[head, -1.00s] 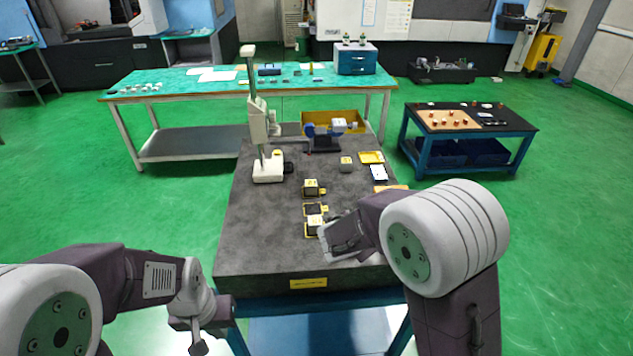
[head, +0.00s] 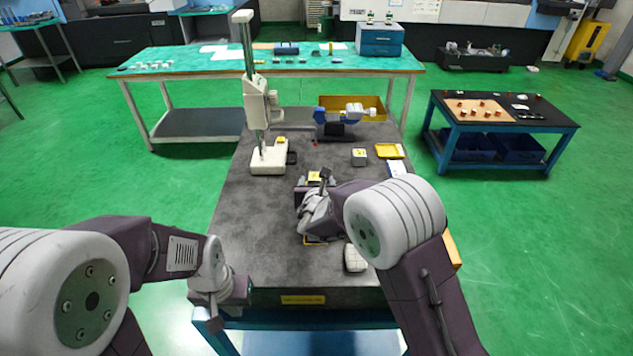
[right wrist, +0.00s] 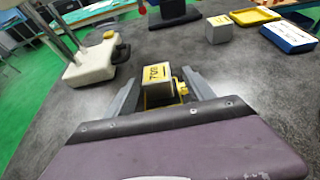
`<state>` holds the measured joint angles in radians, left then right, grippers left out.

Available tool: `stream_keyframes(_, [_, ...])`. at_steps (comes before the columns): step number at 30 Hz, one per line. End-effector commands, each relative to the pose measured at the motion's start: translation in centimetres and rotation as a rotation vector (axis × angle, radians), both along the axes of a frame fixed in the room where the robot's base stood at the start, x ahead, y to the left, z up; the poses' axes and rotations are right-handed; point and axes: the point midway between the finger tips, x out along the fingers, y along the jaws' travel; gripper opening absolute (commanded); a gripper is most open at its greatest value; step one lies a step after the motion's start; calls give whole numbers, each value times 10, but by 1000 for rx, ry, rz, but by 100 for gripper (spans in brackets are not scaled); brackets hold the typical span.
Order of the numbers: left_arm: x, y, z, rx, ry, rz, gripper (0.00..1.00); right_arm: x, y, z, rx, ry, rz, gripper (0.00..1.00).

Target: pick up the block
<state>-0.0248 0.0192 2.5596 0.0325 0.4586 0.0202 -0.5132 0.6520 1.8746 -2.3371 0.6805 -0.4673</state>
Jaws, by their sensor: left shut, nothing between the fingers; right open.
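A grey block with a yellow top marked "TOP" (right wrist: 156,73) sits at a black and yellow holder (right wrist: 180,90) in the right wrist view. My right gripper (right wrist: 158,80) is open, with a finger on either side of the block; contact cannot be told. In the head view the block (head: 314,177) shows just beyond my right gripper (head: 314,190), partly hidden. A second grey block with a yellow label (head: 359,157) stands farther right; it also shows in the right wrist view (right wrist: 217,30). My left gripper (head: 214,322) is shut and empty at the table's front left.
A white stand with a tall column (head: 268,158) stands back left on the dark table (head: 250,225). A yellow tray (head: 390,151) lies back right. A pale rounded object (head: 355,259) is near my right arm. The table's left front is clear.

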Motion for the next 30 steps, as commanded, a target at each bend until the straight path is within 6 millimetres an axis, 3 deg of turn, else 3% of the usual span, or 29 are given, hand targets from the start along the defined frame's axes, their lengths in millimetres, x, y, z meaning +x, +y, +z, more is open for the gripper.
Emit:
stream_keyframes(9, [0, 0, 15, 0, 0, 0, 0, 44, 2, -13, 0, 0, -1, 62])
stream_keyframes(17, [0, 0, 15, 0, 0, 0, 0, 49, 2, -16, 1, -1, 0, 62])
stream_keyframes(20, [0, 0, 15, 0, 0, 0, 0, 49, 2, -16, 1, -1, 0, 40])
stream_keyframes(24, [0, 0, 15, 0, 0, 0, 0, 49, 2, -16, 1, 0, 0, 1])
stream_keyframes(30, [0, 0, 15, 0, 0, 0, 0, 49, 2, -16, 1, -1, 0, 0])
